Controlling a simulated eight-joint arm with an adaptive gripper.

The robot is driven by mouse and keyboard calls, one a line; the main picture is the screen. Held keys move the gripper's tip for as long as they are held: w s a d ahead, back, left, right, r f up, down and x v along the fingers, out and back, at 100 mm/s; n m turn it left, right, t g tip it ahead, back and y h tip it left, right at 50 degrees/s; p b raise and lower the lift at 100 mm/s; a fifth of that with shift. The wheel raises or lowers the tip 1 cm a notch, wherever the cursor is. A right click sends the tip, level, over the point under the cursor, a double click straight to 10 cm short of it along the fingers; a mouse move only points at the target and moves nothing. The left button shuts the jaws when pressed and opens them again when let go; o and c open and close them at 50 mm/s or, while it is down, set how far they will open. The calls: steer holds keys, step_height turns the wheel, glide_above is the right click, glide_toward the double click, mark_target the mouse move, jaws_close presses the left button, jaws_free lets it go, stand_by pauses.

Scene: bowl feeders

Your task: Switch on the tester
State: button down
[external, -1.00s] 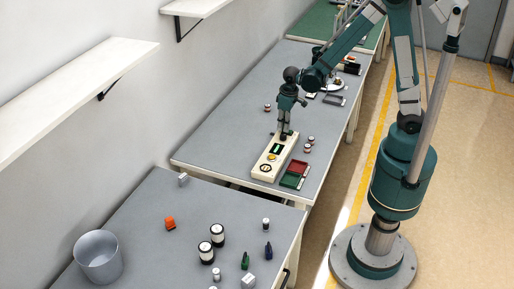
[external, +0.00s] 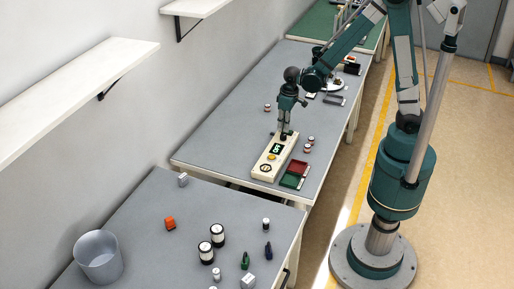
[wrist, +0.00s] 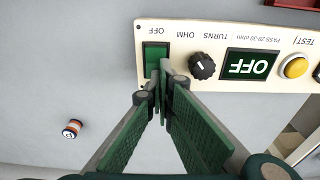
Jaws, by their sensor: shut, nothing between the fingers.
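The tester (external: 264,168) is a long cream box on the middle grey bench, and it shows upside down in the wrist view (wrist: 222,45). It has a green rocker switch (wrist: 151,59) beside an OFF label, a black knob (wrist: 202,66), a dark display (wrist: 250,65) with bright characters that look like OFF, and a yellow button (wrist: 294,67). My gripper (wrist: 164,84) is shut and empty, its fingertips at the switch end of the box, close beside the switch. Whether they touch it I cannot tell. In the external view my gripper (external: 285,134) points down at the box's far end.
A small orange-banded cylinder (wrist: 71,129) lies on the bench apart from the tester. A red and green tray (external: 296,174) stands right of the tester, with small cylinders (external: 308,144) behind it.

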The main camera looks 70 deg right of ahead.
mark_target(290, 132)
steer(key=shift+s+d+f, duration=0.1)
steer(key=shift+s+f, duration=0.1)
steer(key=shift+s, duration=0.25)
steer(key=shift+s+f, duration=0.15)
steer(key=shift+s, duration=0.3)
steer(key=shift+r, duration=0.1)
steer(key=r+p, duration=0.1)
steer(key=r, duration=0.1)
steer(key=r+p, duration=0.2)
steer(key=shift+w+r, duration=0.2)
steer(key=shift+r, duration=0.2)
step_height(290, 132, up, 10)
steer(key=s+p, duration=0.1)
steer(key=s, duration=0.1)
steer(key=shift+f+p, duration=0.25)
steer(key=shift+p, duration=0.05)
steer(key=shift+w, duration=0.1)
steer(key=s+t, duration=0.2)
steer(key=t, duration=0.1)
steer(key=shift+s+d+p, duration=0.35)
steer(key=shift+s+d, duration=0.05)
steer(key=shift+f, duration=0.15)
